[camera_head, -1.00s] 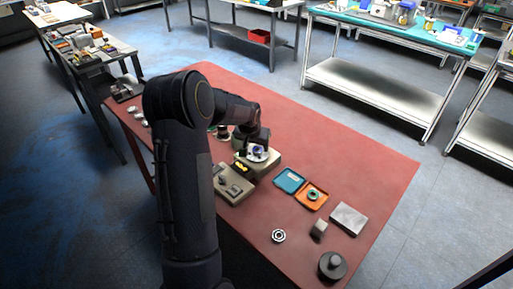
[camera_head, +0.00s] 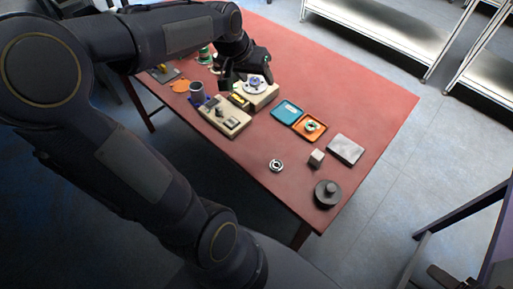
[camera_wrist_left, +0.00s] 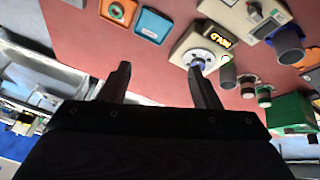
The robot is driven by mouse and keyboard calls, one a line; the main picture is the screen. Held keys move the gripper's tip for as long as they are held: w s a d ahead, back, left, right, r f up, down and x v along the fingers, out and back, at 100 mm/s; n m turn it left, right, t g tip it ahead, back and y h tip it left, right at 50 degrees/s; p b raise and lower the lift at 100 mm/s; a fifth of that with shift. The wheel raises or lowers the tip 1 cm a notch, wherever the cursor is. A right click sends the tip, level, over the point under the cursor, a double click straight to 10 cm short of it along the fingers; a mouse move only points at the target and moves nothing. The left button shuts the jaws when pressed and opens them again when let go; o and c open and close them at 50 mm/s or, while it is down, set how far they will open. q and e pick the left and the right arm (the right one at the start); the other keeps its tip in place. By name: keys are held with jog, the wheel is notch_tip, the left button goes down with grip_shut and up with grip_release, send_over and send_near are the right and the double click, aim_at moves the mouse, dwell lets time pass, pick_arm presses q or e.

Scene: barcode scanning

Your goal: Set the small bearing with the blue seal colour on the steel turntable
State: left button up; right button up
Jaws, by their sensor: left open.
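The steel turntable (camera_head: 251,91) is a pale disc on a beige block near the table's middle. A small bearing with a blue-violet centre (camera_head: 256,82) sits on it. The turntable also shows in the left wrist view (camera_wrist_left: 190,57), with the bluish part (camera_wrist_left: 211,63) partly hidden behind a finger. My left gripper (camera_head: 247,75) is open beside and above the turntable. In the left wrist view my left gripper (camera_wrist_left: 160,70) has its fingers wide apart with nothing between them. My right gripper is not in view.
A loose bearing (camera_head: 276,166) lies near the front edge. An open teal and orange case (camera_head: 299,133) holds a greenish ring. A grey plate (camera_head: 346,149), small block (camera_head: 316,158) and dark stepped cylinder (camera_head: 327,193) stand right. A beige fixture (camera_head: 225,119) is left of the turntable.

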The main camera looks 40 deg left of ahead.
pick_arm(q)
jog(key=s+d+f+m+h, duration=0.1)
jog(key=s+d+f+h, duration=0.1)
jog(key=s+d, duration=1.2)
jog(key=s+h, duration=0.1)
jog(key=s, duration=0.2)
jog(key=shift+s+d+m, duration=0.25)
jog(key=shift+s+m, duration=0.1)
jog(key=shift+m, duration=0.05)
jog(key=shift+f, duration=0.1)
